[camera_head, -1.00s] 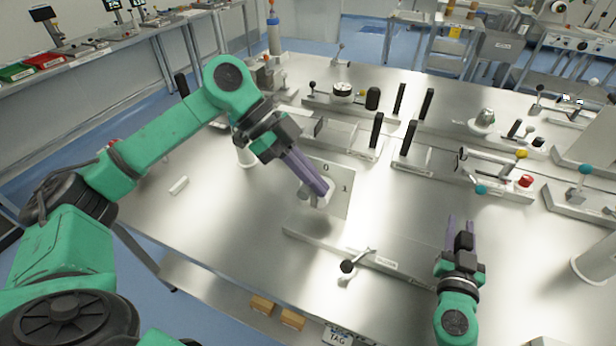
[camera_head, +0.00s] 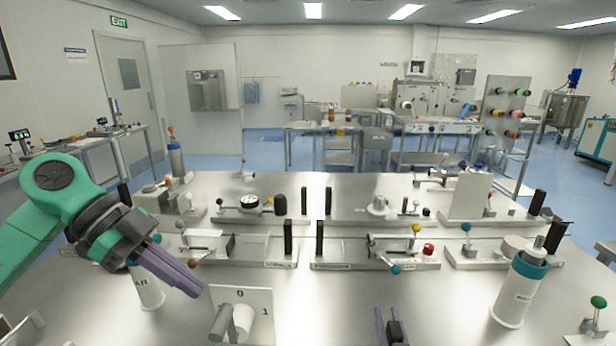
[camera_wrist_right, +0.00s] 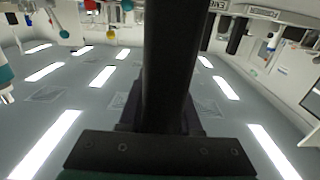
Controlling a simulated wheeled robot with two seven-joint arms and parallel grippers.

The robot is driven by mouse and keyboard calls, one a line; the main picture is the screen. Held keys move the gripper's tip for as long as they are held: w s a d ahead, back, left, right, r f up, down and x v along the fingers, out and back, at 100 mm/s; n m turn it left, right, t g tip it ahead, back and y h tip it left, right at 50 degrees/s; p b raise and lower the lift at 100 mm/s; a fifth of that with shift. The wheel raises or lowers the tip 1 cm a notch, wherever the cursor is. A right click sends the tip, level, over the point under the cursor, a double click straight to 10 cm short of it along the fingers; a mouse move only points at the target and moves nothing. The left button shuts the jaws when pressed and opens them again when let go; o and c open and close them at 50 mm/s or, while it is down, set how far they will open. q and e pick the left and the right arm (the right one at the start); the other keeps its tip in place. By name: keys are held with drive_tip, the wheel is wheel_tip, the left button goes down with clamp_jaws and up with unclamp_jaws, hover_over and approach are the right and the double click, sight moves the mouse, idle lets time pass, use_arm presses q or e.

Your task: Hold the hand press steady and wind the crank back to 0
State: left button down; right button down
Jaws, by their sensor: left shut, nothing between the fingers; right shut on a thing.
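The hand press shows at the bottom of the head view as an upright metal plate (camera_head: 262,298) marked 0 and 1. In front of it are the grey cylinders of its crank (camera_head: 243,320); the lower part and base are cut off. My left gripper (camera_head: 198,292) is shut and empty, its purple fingertips just up and left of the crank, with a small gap as it appears. My right gripper (camera_head: 392,328) is at the bottom edge, to the right of the plate, its fingers on either side of a black bar (camera_head: 395,335). A dark bar (camera_wrist_right: 168,60) fills the middle of the right wrist view.
A white bottle (camera_head: 147,288) stands behind my left gripper. Another bottle with a teal collar (camera_head: 517,295) stands at the right. Behind are rows of fixtures with black upright handles (camera_head: 319,240) and coloured knobs. The metal tabletop (camera_head: 330,292) between them is bare.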

drive_tip(key=shift+f, duration=0.15)
drive_tip(key=c, duration=0.5)
unclamp_jaws()
drive_tip(key=shift+w, duration=0.2)
drive_tip(key=s, duration=1.2)
drive_tip(key=shift+a, duration=0.1)
